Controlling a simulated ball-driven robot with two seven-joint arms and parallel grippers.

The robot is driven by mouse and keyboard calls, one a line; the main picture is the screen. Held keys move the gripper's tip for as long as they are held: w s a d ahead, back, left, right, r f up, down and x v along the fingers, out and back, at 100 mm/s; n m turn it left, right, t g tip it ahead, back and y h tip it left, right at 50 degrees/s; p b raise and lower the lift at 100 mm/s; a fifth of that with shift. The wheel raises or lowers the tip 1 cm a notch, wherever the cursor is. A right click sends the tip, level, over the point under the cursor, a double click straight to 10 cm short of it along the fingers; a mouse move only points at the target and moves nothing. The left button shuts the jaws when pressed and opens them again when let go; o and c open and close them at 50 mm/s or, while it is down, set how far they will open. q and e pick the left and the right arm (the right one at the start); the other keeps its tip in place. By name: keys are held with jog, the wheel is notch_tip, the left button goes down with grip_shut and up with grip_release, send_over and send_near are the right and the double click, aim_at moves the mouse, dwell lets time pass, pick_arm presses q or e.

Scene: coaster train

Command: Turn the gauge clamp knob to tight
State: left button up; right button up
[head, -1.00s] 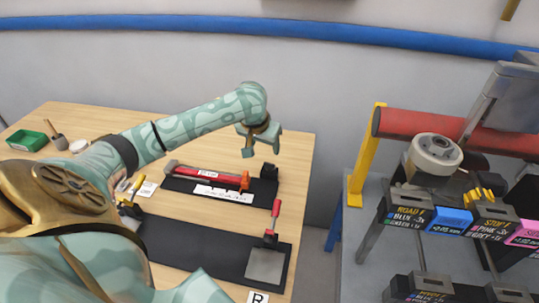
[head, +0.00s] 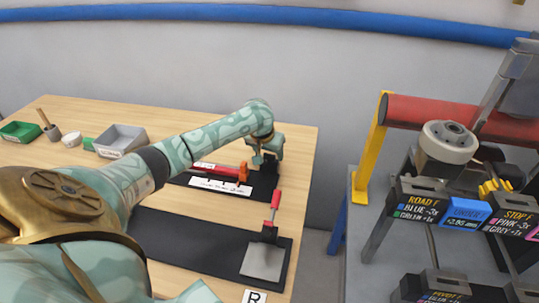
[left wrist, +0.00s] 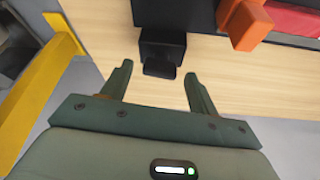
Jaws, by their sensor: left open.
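The gauge is a black base (head: 232,190) with a red bar (head: 222,170), a white scale strip (head: 220,187) and an orange piece (head: 243,172). The orange piece also shows in the left wrist view (left wrist: 247,22). At the gauge's end is a black block with a small dark knob (left wrist: 160,68); its setting cannot be read. My left gripper (head: 266,157) is over this end and partly hides it in the head view. In the left wrist view its open fingers (left wrist: 159,70) stand either side of the knob, with gaps; contact is not visible. My right gripper is not in view.
A black mat with a red-handled clamp (head: 275,200) and grey plate (head: 264,262) lies nearer. A grey tray (head: 121,140) and green tray (head: 20,131) stand at the left. A rack with a red roller (head: 400,112) and yellow post (head: 370,150) stands right, across a gap.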

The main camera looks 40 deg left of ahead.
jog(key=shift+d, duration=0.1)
pick_arm(q)
jog(key=c, duration=1)
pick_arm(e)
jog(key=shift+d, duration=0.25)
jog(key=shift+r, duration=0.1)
